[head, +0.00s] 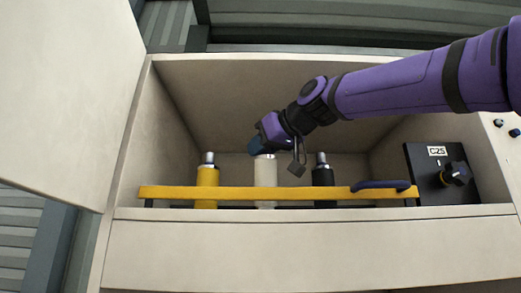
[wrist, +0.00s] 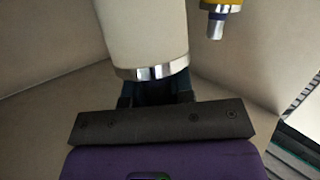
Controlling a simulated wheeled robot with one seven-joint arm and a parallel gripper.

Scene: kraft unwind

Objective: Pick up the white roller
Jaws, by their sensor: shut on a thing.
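The white roller (head: 265,172) stands upright in the open cabinet, between a yellow roller and a black roller. My gripper (head: 263,149) is at its top end in the head view. In the wrist view the white roller (wrist: 143,35) fills the upper middle, with a shiny metal band at its end. My gripper (wrist: 155,88) is shut on that end, and the fingertips are mostly hidden behind the roller. The roller's lower part is behind the yellow bar in the head view.
A yellow bar (head: 250,192) with a dark blue handle (head: 381,185) crosses the front. The yellow roller (head: 207,181) and black roller (head: 322,177) stand either side. A black C25 panel (head: 428,184) with a knob is at right. An open door (head: 65,90) hangs at left.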

